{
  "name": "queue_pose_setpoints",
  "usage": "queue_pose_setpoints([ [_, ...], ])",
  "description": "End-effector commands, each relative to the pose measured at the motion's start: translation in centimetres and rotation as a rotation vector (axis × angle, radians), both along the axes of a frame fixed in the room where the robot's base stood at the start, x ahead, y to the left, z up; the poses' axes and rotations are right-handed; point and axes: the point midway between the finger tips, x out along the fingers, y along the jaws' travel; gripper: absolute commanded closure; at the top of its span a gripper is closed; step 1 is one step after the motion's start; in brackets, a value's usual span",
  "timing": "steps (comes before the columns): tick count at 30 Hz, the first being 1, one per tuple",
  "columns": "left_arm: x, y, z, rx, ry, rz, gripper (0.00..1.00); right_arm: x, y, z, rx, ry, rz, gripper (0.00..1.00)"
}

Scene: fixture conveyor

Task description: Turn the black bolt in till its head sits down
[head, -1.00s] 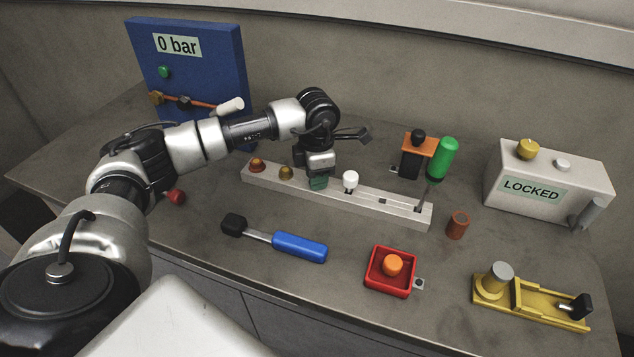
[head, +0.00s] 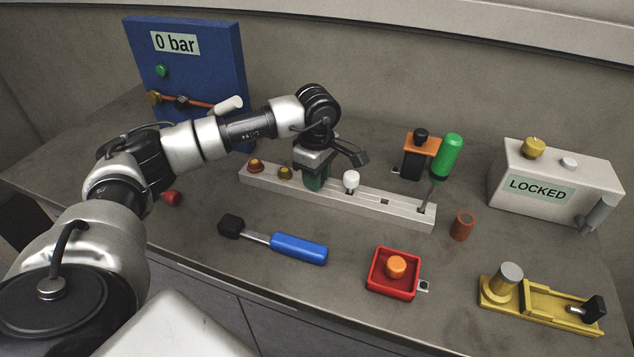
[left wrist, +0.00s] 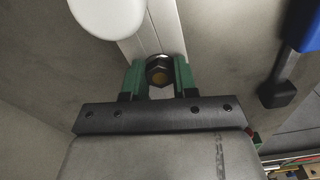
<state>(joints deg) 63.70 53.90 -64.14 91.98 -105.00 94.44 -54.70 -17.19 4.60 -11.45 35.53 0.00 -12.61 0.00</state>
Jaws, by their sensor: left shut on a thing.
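In the head view my left gripper (head: 317,182) points down at the long pale bar (head: 395,209). There it hides the bolt, and I cannot tell the gap under the head. My right gripper is not in view.
On the bar, a white-topped piece (head: 351,178) stands right of my gripper and yellow (head: 285,172) and red-brown (head: 256,165) pieces stand left. A blue-handled tool (head: 299,248) and red tray (head: 372,279) lie in front. A green-handled tool (head: 446,157) stands at the bar's right end.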

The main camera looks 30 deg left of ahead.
Motion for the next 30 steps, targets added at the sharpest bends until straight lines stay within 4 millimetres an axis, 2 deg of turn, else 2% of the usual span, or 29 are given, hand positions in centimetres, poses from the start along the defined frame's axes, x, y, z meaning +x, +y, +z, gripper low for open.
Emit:
queue_pose_setpoints([
  [3,-0.1,0.0,-0.4,0.000,0.002,-0.168,1.00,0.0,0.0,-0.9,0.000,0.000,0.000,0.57],
  [7,-0.1,0.0,-0.3,0.000,0.002,-0.286,1.00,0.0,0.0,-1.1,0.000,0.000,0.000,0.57],
  [20,-0.1,-0.1,-0.4,0.000,0.004,-0.372,1.00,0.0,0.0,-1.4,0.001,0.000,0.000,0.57],
  [30,-0.1,-0.1,-0.5,-0.002,0.004,-0.799,1.00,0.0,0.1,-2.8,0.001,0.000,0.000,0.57],
])
